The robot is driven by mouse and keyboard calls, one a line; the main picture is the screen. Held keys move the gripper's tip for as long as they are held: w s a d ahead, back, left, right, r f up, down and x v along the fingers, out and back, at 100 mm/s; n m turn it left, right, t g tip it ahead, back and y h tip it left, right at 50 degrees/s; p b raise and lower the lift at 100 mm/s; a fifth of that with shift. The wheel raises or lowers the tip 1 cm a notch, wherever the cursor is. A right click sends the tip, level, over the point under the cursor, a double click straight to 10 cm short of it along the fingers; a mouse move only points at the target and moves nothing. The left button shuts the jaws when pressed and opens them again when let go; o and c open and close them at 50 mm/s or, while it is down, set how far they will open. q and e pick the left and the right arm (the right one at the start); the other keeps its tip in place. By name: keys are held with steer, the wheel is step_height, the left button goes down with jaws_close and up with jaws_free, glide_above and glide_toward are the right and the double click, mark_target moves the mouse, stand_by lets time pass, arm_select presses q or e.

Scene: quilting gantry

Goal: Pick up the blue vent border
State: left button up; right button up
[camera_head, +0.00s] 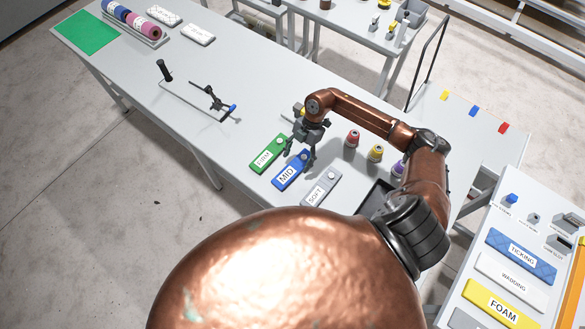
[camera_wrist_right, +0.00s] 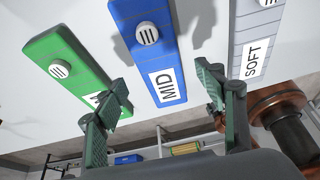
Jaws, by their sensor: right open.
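The blue vent border (camera_head: 294,168), labelled MID, lies flat on the grey table between a green strip labelled FIRM (camera_head: 268,153) and a grey strip labelled SOFT (camera_head: 322,187). Each strip has a round white vent near one end. My right gripper (camera_head: 302,150) is open and empty above the vent end of the blue border. In the right wrist view the blue border (camera_wrist_right: 150,48) runs between the two spread fingers (camera_wrist_right: 163,92), with the green strip (camera_wrist_right: 68,60) left and the grey strip (camera_wrist_right: 255,30) right. No finger clearly touches it. My left gripper is not seen.
Red (camera_head: 352,138), yellow (camera_head: 375,153) and purple (camera_head: 398,168) spools stand right of the strips, partly beneath my right arm. A dark tray (camera_head: 374,197) sits nearer the right edge. A clamp tool (camera_head: 213,100) lies to the left. The table between clamp and green strip is clear.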

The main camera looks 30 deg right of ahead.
mark_target(294, 168)
steer(key=shift+x, duration=1.75)
steer(key=shift+c, duration=0.7)
steer(key=c, duration=1.1)
